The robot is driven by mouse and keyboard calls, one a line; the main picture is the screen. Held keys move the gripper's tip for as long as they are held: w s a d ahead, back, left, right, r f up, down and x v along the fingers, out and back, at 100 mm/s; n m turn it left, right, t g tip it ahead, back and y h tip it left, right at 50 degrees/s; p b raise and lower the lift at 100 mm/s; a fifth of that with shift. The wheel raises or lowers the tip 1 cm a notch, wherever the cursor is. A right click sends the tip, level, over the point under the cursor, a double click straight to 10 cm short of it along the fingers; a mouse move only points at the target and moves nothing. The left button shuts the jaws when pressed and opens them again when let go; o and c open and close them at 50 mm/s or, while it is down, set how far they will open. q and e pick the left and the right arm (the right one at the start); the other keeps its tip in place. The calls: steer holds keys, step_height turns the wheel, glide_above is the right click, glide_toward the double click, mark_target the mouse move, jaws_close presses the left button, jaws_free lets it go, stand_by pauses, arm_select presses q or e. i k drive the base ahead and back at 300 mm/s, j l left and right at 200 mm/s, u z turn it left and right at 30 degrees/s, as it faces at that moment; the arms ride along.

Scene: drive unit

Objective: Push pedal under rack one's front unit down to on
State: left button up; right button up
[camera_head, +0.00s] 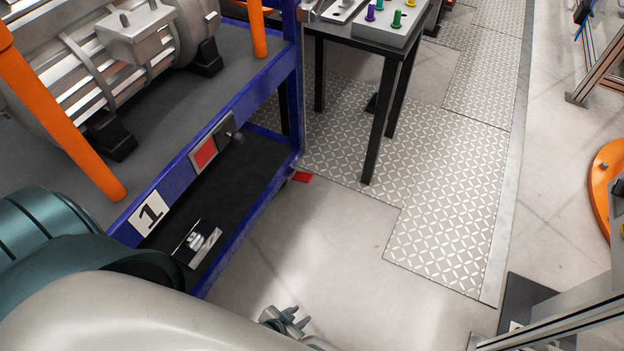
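Rack one is a blue-framed rack (240,112) at the left, with a white "1" label (149,213) on its front rail. A large grey motor-like unit (90,60) sits on its upper deck. On the dark lower shelf, a small silver plate with pale raised parts (197,243) may be the pedal; its position is unclear. A red and grey panel with a dark knob (220,143) is on the front rail. My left gripper (297,317) shows at the bottom, lower in the picture than the rack's front edge and apart from the plate. Its finger gap is unclear. My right gripper is out of view.
My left arm covers the lower left. Orange posts (65,110) stand on the rack. A black-legged table (375,45) with coloured pegs stands behind. A small red piece (302,178) lies by the rack's corner. Floor right of the rack (340,250) is clear.

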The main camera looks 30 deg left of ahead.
mark_target(306, 177)
steer(key=i+l, duration=0.1)
steer(key=i, duration=0.55)
steer(key=i+l, duration=0.15)
steer(key=i, duration=0.5)
steer(key=u, duration=1.75)
